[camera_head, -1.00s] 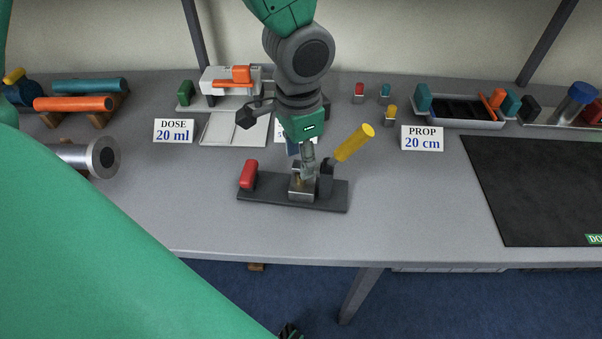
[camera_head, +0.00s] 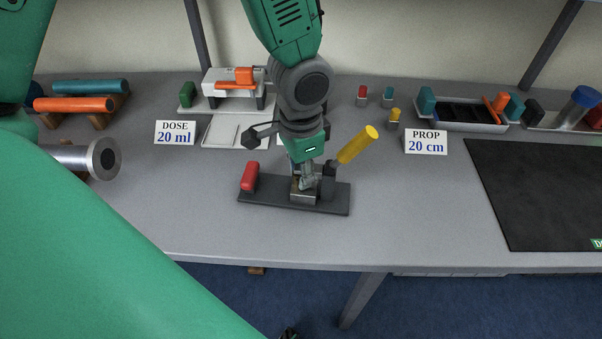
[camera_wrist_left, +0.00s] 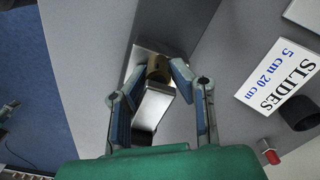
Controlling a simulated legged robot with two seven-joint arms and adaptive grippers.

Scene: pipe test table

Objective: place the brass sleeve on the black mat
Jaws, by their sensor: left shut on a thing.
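The brass sleeve (camera_wrist_left: 158,68) sits at the metal block in the left wrist view, between the two fingertips. My left gripper (camera_wrist_left: 160,76) is shut on it; in the head view this gripper (camera_head: 306,182) points down at the block. The sleeve is mostly hidden by the fingers there. The metal block (camera_head: 303,198) is on a dark base plate (camera_head: 267,202) with a red grip (camera_head: 250,176) at its left and a yellow handle (camera_head: 358,144) tilted up to the right. The black mat (camera_head: 550,190) lies flat at the right, with nothing on its visible part.
The PROP sign (camera_head: 426,142) and small coloured pieces stand behind, left of a grey tray (camera_head: 470,126). The DOSE sign (camera_head: 175,133) and a metal cylinder (camera_head: 75,157) are at the left. The tabletop between the base plate and mat is clear.

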